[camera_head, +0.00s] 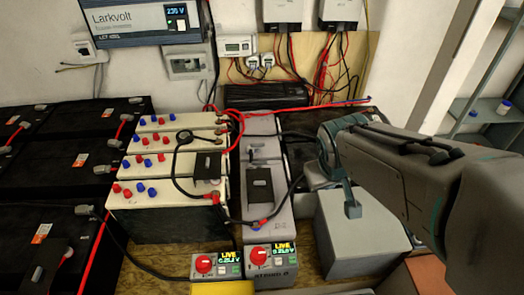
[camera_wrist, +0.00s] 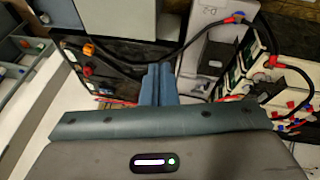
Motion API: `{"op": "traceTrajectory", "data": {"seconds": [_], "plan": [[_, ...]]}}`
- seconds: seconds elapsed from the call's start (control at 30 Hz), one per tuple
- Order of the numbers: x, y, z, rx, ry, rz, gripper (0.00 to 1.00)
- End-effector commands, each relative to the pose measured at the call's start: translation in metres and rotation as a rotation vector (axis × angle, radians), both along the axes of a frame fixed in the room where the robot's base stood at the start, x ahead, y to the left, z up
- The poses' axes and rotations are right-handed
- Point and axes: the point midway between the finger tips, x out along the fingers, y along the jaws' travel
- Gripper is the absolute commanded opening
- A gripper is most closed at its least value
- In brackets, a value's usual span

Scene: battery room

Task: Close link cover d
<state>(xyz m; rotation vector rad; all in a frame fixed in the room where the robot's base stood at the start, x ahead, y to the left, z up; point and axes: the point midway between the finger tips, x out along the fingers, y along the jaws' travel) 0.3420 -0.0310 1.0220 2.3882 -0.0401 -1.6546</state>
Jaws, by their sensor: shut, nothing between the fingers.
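A long grey battery unit (camera_head: 281,203) marked D-2 stands in the middle of the head view, with a box lettered STRING D at its front. A dark rectangular piece (camera_head: 260,185) lies on its top. This may be link cover d, but I cannot read a label on it or tell whether it is open. The grey unit also shows at the upper middle of the wrist view (camera_wrist: 199,42). My gripper (camera_head: 353,209) is shut and empty, pointing down over a grey box, right of the grey unit and apart from it. Its closed fingers show in the wrist view (camera_wrist: 158,72).
White batteries (camera_head: 130,188) with red and blue caps stand left of the grey unit. A black cable (camera_head: 291,196) loops along its right side. The grey box (camera_head: 345,238) sits below my gripper. Control boxes (camera_head: 270,259) with red knobs stand in front. Black batteries (camera_head: 55,195) fill the far left.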

Motion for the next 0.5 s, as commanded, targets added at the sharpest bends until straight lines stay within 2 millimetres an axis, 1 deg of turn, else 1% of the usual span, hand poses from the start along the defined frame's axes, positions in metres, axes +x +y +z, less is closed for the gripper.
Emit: {"op": "traceTrajectory", "data": {"seconds": [0.03,0.07,0.1,0.17,0.2,0.27,0.33,0.4,0.5], "plan": [[0.017,-0.008,-0.013,-0.06,-0.021,0.059,0.0],[0.028,-0.013,-0.019,-0.099,-0.041,0.105,0.0],[0.044,-0.016,-0.026,-0.146,-0.068,0.175,0.0],[0.065,-0.017,-0.038,-0.203,-0.104,0.29,0.0],[0.078,-0.015,-0.047,-0.231,-0.127,0.375,0.0],[0.095,-0.006,-0.063,-0.259,-0.157,0.509,0.0],[0.109,0.008,-0.082,-0.266,-0.189,0.67,0.0],[0.117,0.026,-0.102,-0.25,-0.214,0.824,0.0],[0.118,0.052,-0.126,-0.202,-0.24,1.016,0.0]]}}
